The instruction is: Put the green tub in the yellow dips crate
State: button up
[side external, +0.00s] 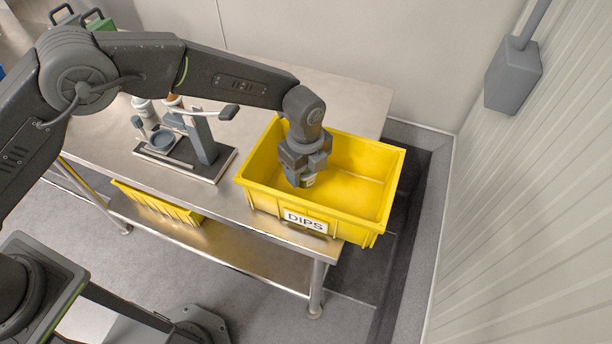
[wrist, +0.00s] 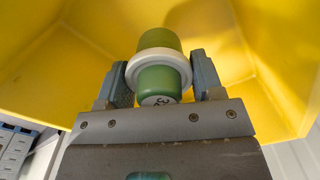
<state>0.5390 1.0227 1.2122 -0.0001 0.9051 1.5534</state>
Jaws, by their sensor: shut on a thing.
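The yellow dips crate (side external: 370,217) stands at the right end of the steel table with a white "DIPS" label on its front. My gripper (side external: 308,180) reaches down inside the crate's walls, left of its middle. In the wrist view my gripper (wrist: 162,82) has its two fingers on either side of the green tub (wrist: 160,40), shut on it. The tub has a white rim and a marked white label on its near end. Yellow crate walls (wrist: 70,50) fill the background there. In the side view the tub is mostly hidden by the gripper; I cannot tell whether it touches the floor.
A grey stand with a dish (side external: 185,150) is on the steel table (side external: 240,205) left of the crate. A yellow bin (side external: 158,203) sits on the lower shelf. A grey box on a post (side external: 512,75) hangs at the right. The crate looks otherwise empty.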

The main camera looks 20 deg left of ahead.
aim_at(305, 179)
jog(key=shift+f, duration=1.5)
jog(key=shift+f, duration=0.2)
jog(key=o, duration=1.3)
